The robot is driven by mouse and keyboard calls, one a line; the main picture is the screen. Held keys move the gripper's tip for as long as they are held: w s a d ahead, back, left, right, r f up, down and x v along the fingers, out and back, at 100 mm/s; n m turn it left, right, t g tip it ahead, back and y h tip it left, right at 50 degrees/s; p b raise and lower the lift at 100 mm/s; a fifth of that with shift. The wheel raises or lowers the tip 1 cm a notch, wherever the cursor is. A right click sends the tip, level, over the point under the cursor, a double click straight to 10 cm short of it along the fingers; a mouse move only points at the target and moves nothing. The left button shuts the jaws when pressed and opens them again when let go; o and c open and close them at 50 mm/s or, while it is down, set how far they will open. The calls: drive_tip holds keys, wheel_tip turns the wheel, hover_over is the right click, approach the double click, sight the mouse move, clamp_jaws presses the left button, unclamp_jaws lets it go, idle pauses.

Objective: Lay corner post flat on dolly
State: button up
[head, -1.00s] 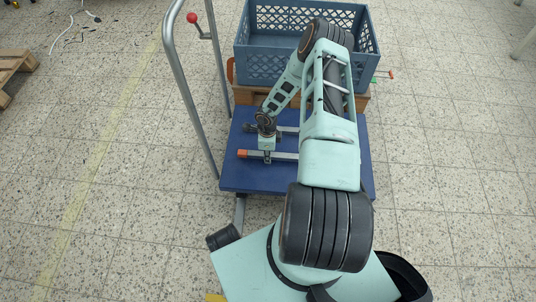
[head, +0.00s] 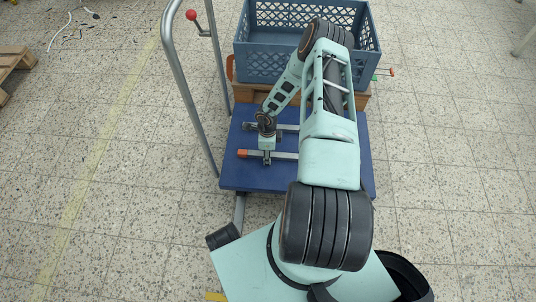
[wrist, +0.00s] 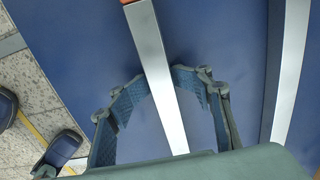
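A pale metal corner post (head: 283,156) with an orange end lies level across the dolly (head: 240,180), a blue deck. It also shows in the wrist view (wrist: 157,62), running lengthwise between my fingers. My gripper (head: 267,160) points down over the post near its orange end.
A blue-grey crate (head: 275,65) stands on a wooden base (head: 247,95) at the dolly's far end. A tall metal handle frame (head: 186,90) with a red knob (head: 191,15) rises along the left edge. A wooden pallet (head: 12,62) lies far left.

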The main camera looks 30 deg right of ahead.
wheel_tip(320, 180, up, 12)
idle(0.5)
drive_tip(key=shift+w, duration=0.1)
